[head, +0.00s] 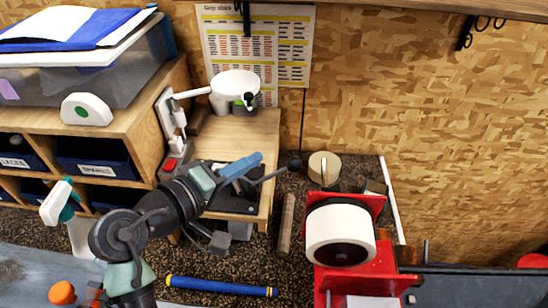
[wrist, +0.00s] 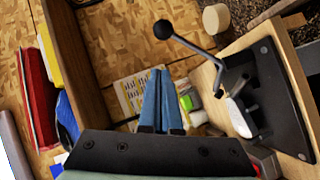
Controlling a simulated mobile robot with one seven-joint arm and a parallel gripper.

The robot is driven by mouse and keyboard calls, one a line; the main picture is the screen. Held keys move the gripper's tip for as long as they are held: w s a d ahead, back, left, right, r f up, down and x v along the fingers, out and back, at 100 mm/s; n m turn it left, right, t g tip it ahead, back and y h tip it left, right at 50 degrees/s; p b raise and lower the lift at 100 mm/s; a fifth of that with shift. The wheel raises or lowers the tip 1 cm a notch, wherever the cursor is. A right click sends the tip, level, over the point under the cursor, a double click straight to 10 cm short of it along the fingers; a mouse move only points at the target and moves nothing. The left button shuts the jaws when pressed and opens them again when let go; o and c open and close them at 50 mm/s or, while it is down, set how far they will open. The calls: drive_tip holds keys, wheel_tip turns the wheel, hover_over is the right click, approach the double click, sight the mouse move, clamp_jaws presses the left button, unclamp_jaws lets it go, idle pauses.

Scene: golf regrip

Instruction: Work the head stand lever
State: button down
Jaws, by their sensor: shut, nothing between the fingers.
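The head stand is a black plate (wrist: 272,95) on the wooden bench top, seen at right in the wrist view. Its lever is a dark rod (wrist: 198,48) ending in a black ball knob, which points up and left there. In the head view the lever knob (head: 294,163) sticks out past the bench's right edge, and the stand (head: 232,203) is partly hidden by my arm. My gripper (head: 257,158) has blue fingers, closed together and empty. In the wrist view the gripper (wrist: 160,72) lies left of the stand and below the knob, apart from the lever.
A red dispenser with a white tape roll (head: 340,232) stands at right. A wooden shelf with blue bins (head: 95,160) is at left. A white round lamp-like thing (head: 235,82) hangs over the bench's back. A blue-yellow rod (head: 220,286) lies in front.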

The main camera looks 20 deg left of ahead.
sight(289, 169)
drive_tip(key=d, duration=0.1)
drive_tip(key=w+d+f+p, duration=0.1)
drive_tip(key=w+d+f, duration=0.1)
drive_tip(key=shift+w+d+p, duration=0.15)
drive_tip(key=shift+d+p, duration=0.2)
drive_tip(key=shift+d, duration=0.1)
drive_tip(key=shift+d+f+m, duration=0.15)
drive_tip(key=shift+d+m, duration=0.05)
drive_tip(key=shift+m, duration=0.1)
drive_tip(key=shift+d+g, duration=0.15)
drive_tip(key=shift+g, duration=0.15)
drive_tip(key=shift+w+d+f+m+g+y+p, duration=0.15)
drive_tip(key=shift+d+f+m+g+y+p, duration=0.2)
drive_tip(key=shift+d+m+y+p, duration=0.2)
drive_tip(key=shift+m+y, duration=0.55)
drive_tip(key=shift+w+d+f+b, duration=0.15)
drive_tip(key=shift+d+f, duration=0.4)
drive_tip(key=shift+f, duration=0.3)
drive_tip(key=shift+w+d+f+b, duration=0.15)
drive_tip(key=shift+d+f, duration=0.4)
drive_tip(key=shift+f, duration=0.3)
